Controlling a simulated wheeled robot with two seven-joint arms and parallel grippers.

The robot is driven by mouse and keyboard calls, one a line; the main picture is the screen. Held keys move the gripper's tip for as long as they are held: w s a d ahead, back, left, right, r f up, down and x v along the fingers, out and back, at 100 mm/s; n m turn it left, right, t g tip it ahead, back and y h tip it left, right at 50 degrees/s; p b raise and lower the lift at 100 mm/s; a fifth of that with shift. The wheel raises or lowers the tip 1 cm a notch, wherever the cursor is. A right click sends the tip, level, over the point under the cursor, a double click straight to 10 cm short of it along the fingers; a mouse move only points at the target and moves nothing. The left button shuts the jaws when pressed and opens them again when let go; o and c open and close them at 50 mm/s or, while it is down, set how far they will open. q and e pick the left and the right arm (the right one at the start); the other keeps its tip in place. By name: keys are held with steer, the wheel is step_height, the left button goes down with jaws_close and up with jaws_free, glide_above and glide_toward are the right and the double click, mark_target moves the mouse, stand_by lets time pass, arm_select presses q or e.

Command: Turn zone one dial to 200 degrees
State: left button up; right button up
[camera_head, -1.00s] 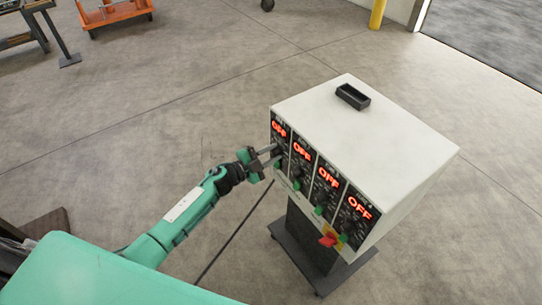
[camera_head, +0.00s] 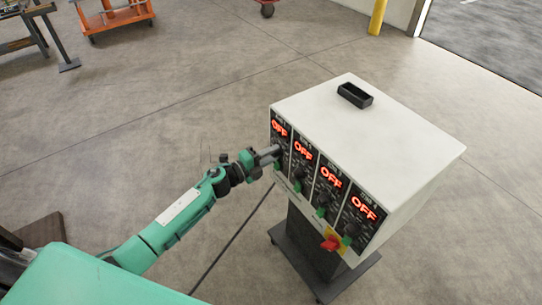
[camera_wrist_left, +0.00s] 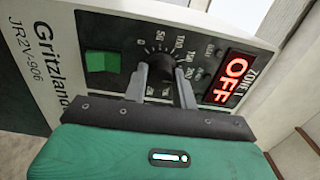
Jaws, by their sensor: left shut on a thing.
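The white controller box (camera_head: 375,125) has several side-by-side zone panels on its front, each with a red OFF display. The zone one panel is leftmost, and its display (camera_head: 279,128) reads OFF, as in the left wrist view (camera_wrist_left: 231,78). My left gripper (camera_head: 276,152) is at this panel. In the left wrist view its two fingers (camera_wrist_left: 161,78) are shut on the black zone one dial (camera_wrist_left: 160,64), one on each side. Scale numbers including 0, 50 and 100 show around the dial; its pointer cannot be made out. My right gripper is not in view.
A green switch (camera_wrist_left: 102,62) sits beside the dial. A red switch on yellow (camera_head: 330,242) is low on the box. The box stands on a dark wheeled base (camera_head: 318,265). An orange cart (camera_head: 112,16) is far off at the back left; the floor around is mostly clear.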

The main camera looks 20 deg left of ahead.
arm_select(q)
steer(key=shift+f, duration=0.1)
stand_by(0.3)
steer(key=o, duration=1)
steer(key=shift+c, duration=0.2)
steer(key=shift+s, duration=0.1)
steer(key=b+v, duration=0.1)
steer(key=v, duration=1.2)
steer(key=shift+s+a, duration=0.25)
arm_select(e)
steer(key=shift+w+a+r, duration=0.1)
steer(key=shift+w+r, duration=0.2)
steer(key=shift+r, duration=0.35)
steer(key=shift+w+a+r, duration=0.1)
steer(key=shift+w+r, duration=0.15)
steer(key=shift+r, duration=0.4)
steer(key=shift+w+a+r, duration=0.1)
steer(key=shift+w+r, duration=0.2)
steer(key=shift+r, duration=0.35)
